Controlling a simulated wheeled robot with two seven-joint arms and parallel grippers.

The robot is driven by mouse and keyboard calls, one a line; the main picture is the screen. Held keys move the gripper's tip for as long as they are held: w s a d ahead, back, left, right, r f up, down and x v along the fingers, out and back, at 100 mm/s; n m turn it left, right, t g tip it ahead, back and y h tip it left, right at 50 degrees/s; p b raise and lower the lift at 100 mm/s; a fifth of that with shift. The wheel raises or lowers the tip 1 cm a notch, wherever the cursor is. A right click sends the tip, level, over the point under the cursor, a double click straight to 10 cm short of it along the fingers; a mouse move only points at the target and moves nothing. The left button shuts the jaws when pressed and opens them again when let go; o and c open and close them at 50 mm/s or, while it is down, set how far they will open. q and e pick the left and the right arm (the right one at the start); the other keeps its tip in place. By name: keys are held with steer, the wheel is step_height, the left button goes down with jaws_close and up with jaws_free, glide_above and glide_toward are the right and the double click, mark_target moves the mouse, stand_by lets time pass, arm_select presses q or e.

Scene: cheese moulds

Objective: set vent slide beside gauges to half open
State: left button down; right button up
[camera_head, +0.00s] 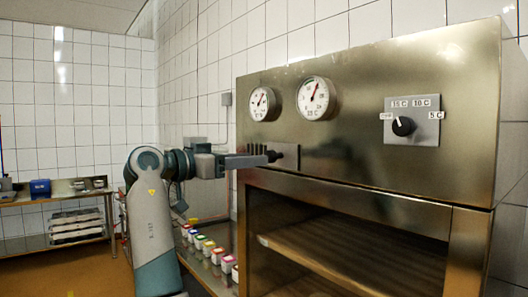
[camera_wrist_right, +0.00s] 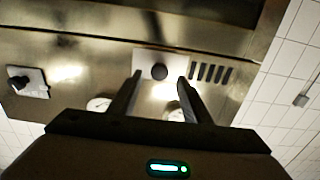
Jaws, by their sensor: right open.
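The vent slide is a metal plate (camera_head: 290,152) with a dark round knob (camera_head: 272,156), below the gauges on the steel cabinet front. In the right wrist view the knob (camera_wrist_right: 159,71) stands on the pale plate (camera_wrist_right: 145,63), beside a row of dark vent slots (camera_wrist_right: 210,72). My right gripper (camera_head: 263,159) reaches the knob from the left in the head view. In the right wrist view its open fingers (camera_wrist_right: 160,77) lie on either side of the knob; I cannot tell whether they touch it. Two round gauges (camera_head: 262,104) (camera_head: 316,98) sit above. My left gripper is not in view.
A temperature dial (camera_head: 403,126) is on the cabinet front at the right. The open cabinet shelf (camera_head: 340,250) is below. Several small colour-topped containers (camera_head: 209,246) stand on a low bench beside it. A side table (camera_head: 65,198) is at the far left.

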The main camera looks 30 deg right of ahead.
mark_target(275, 156)
steer(key=shift+w+d+p, duration=0.2)
steer(key=shift+d+p, duration=0.55)
steer(key=shift+d, duration=1.8)
jaws_close()
steer(key=shift+w, duration=0.1)
